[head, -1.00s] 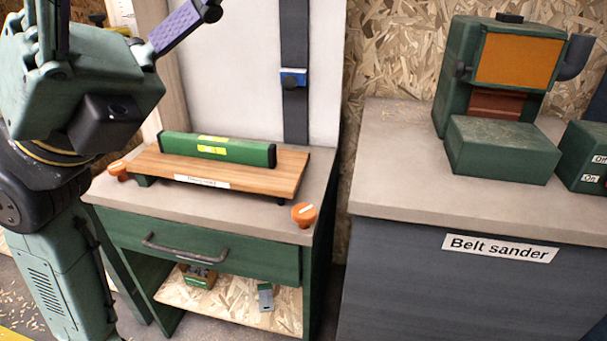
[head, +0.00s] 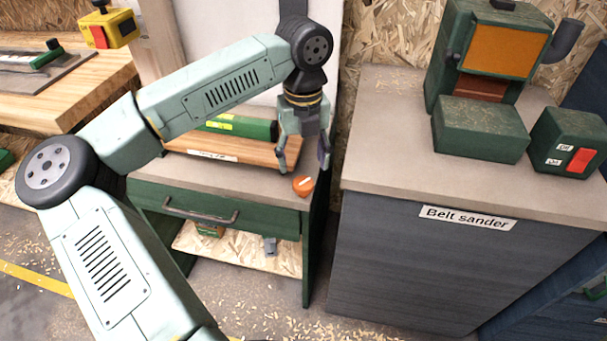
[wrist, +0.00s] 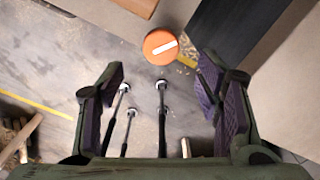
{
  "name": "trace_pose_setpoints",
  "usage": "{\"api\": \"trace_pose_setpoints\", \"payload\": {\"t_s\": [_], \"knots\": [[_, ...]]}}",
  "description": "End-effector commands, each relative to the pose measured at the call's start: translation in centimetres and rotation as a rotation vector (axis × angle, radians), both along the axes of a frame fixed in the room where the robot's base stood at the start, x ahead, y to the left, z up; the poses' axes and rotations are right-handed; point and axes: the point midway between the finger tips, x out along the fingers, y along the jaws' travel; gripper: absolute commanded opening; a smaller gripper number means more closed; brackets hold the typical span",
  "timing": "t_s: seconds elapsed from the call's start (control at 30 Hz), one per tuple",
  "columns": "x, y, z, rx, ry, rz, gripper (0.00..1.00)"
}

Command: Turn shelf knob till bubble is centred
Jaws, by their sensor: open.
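The orange shelf knob (head: 303,186) with a white mark sits at the front right corner of the green cabinet's top. It also shows in the wrist view (wrist: 160,46), beyond my fingertips and roughly centred between them. My gripper (head: 304,163) is open and empty, pointing down just above the knob, apart from it. Its fingers show on both sides in the wrist view (wrist: 161,78). The wooden shelf board (head: 262,151) carries a green spirit level (head: 258,129). My arm covers its left part. The bubble is too small to make out.
The belt sander bench (head: 385,170) stands to the right across a narrow gap. The sander (head: 503,52) and a green switch box (head: 568,140) are on it. A drawer handle (head: 200,212) sticks out below the cabinet top. A workbench (head: 90,90) is at left.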

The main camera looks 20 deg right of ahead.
Motion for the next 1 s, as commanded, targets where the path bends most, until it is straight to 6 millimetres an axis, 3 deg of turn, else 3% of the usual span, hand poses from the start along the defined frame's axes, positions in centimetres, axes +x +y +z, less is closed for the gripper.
{"api": "trace_pose_setpoints", "payload": {"t_s": [0.2, 0.4, 0.77, 1.0], "knots": [[-0.2, 0.0, -3.9, -0.003, 0.004, -0.003, 0.59], [-0.1, -0.1, -6.1, -0.003, 0.002, -0.003, 0.59], [-0.1, -0.1, -6.6, -0.003, 0.0, -0.003, 0.58], [-0.1, -0.1, -6.6, -0.003, 0.0, -0.003, 0.42]]}}
